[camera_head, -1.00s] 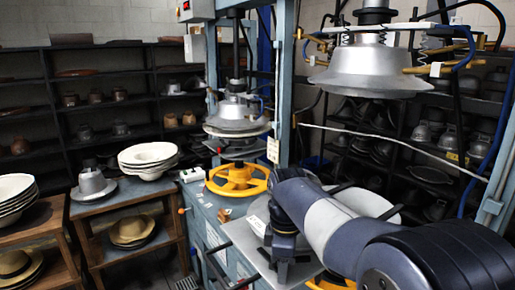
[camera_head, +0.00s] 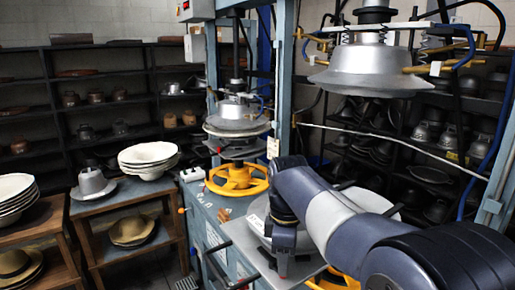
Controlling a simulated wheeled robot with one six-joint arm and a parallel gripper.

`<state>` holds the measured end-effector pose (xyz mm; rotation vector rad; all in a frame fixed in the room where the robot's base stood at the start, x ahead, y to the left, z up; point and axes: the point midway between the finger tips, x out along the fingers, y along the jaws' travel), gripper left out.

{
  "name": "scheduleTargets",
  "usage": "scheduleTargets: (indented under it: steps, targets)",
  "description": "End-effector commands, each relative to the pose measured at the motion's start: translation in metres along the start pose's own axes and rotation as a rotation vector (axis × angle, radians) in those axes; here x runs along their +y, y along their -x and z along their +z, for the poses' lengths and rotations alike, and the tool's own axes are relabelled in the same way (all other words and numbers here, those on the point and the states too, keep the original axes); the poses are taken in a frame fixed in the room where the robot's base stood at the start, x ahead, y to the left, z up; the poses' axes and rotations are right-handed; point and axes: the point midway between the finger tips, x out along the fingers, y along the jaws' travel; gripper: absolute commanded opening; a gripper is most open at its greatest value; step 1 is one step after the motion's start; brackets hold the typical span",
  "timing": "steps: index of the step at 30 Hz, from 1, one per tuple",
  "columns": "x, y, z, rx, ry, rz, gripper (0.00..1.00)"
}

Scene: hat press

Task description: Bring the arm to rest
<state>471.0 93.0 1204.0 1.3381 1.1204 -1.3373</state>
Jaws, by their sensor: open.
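My arm reaches in from the lower right, over the front press's metal table. My gripper (camera_head: 283,268) hangs down from the wrist at the arm's far end, over the left part of that table. The fingers are small and dark here, with a reddish spot at the tip; the jaws are open and I see nothing held. A pale round press dish (camera_head: 385,203) lies behind and partly under my arm, which hides much of it.
A silver upper mould (camera_head: 370,70) hangs above my arm. A second press with a yellow handwheel (camera_head: 237,180) stands behind. Side tables at left hold white hat stacks (camera_head: 148,155), a grey mould (camera_head: 92,182) and straw hats (camera_head: 130,230). Blue-grey frame posts (camera_head: 285,75) rise close by.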

Motion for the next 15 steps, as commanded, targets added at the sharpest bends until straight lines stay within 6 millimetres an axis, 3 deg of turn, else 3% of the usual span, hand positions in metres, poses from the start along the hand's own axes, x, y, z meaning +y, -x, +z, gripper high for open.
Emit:
scheduleTargets:
  steps: [5,15]
  targets:
    - [-0.001,-0.035,0.000,-0.001,-0.007,-0.003,0.40]
    - [-0.006,-0.033,-0.009,0.001,-0.269,0.001,0.40]
